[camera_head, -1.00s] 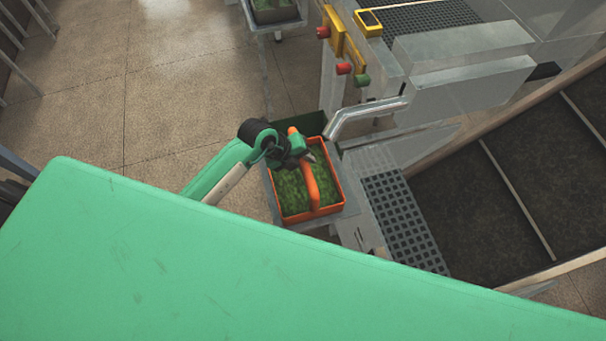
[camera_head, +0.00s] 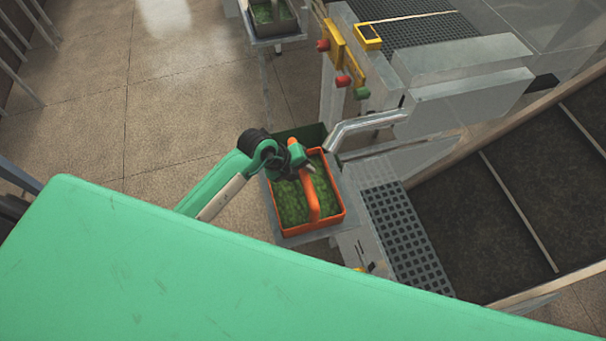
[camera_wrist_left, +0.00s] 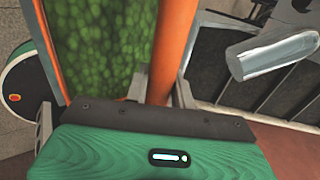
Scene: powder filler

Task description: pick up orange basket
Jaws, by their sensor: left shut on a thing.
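The orange basket (camera_head: 294,226) holds green leafy contents and has an orange handle (camera_head: 310,192) arching over its middle. It stands on a small grey platform beside the machine. My left gripper (camera_head: 305,165) is at the handle, near its far part. In the left wrist view, the handle (camera_wrist_left: 172,50) runs between the two fingers of my left gripper (camera_wrist_left: 160,85), which are shut on it. The green contents (camera_wrist_left: 105,45) show to the left of the handle there. My right gripper is not in view.
A grey metal machine with a bent pipe (camera_head: 365,127) and a dark grate (camera_head: 405,235) stands close to the basket's right. Red and green buttons (camera_head: 342,80) sit above. A dark green bin (camera_head: 300,134) is behind the basket. Tiled floor lies open to the left.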

